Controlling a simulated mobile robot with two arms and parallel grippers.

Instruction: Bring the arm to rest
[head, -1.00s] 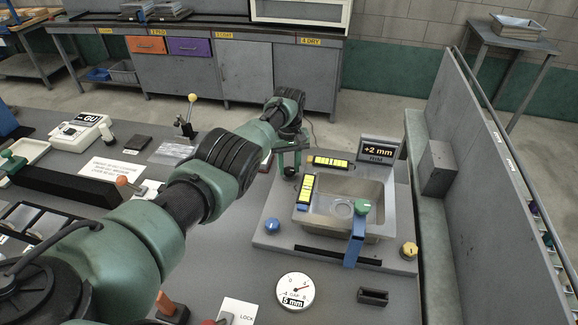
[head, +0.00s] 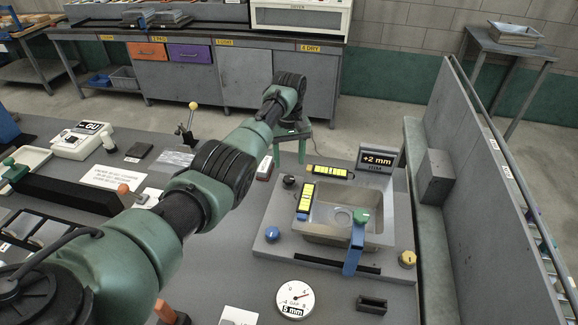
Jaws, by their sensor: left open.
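My left arm reaches from the lower left across the bench. My left gripper (head: 289,152) is at its far end, pointing down with two green fingers apart and nothing seen between them. It is up and to the left of the metal sink (head: 384,222), apart from it. The sink sits in a grey plate with yellow-marked level bars (head: 330,171) at its back and left (head: 306,199). A blue clamp with a green knob (head: 355,245) lies over its front rim. A display (head: 377,160) behind it reads +2 mm. My right gripper is not in view.
A round gap dial (head: 295,299) and a small black block (head: 372,304) lie in front of the sink plate. A yellow-knobbed lever (head: 190,120) stands left of the arm. A grey wall (head: 490,190) bounds the right side. Cabinets (head: 240,75) stand behind.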

